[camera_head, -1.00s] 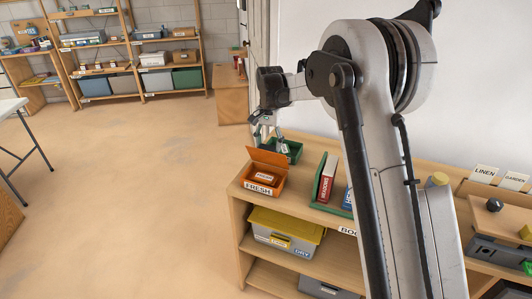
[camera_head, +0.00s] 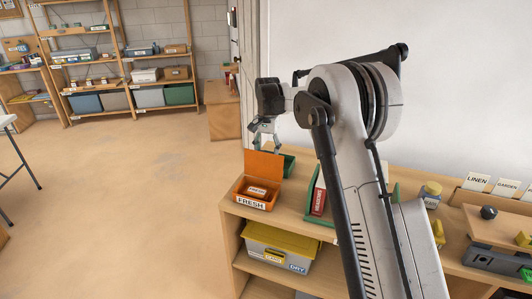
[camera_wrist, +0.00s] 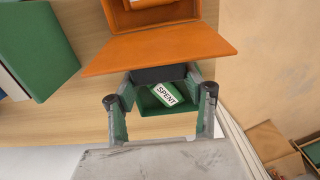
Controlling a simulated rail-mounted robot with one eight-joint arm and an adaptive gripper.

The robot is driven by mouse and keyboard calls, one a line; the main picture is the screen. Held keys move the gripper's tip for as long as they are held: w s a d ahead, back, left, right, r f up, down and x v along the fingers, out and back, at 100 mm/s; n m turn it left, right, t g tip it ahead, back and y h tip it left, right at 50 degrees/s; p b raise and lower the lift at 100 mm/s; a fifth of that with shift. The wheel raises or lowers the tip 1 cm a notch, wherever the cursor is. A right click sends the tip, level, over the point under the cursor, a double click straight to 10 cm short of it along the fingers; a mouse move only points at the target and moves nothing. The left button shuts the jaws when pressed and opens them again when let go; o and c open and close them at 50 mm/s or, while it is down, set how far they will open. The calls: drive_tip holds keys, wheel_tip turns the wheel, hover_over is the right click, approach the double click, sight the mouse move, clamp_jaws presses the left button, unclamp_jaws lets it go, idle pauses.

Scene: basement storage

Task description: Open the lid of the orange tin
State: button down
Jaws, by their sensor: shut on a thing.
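The orange tin (camera_head: 240,203), labelled FRESH, stands on the wooden shelf top. My gripper (camera_head: 263,146) is behind the raised lid. In the wrist view, the orange lid (camera_wrist: 165,47) lies across the front of my gripper (camera_wrist: 160,76). The fingers are shut on a dark block (camera_wrist: 158,74) at the lid's edge, seemingly its handle. The inside of the tin (camera_wrist: 150,14) is only partly seen there.
A green tin (camera_wrist: 180,130) with a SPENT block (camera_wrist: 167,94) lies just behind the lid. A green book holder (camera_head: 325,208) stands to the right. A yellow-lidded DRY box (camera_head: 280,243) is on the shelf below. A wall rises behind.

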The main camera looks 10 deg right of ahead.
drive_tip(key=shift+w+d, duration=0.1)
drive_tip(key=c, duration=0.8)
unclamp_jaws()
drive_tip(key=shift+c, duration=0.2)
wheel_tip(320, 180, up, 12)
drive_tip(key=shift+w, duration=0.1)
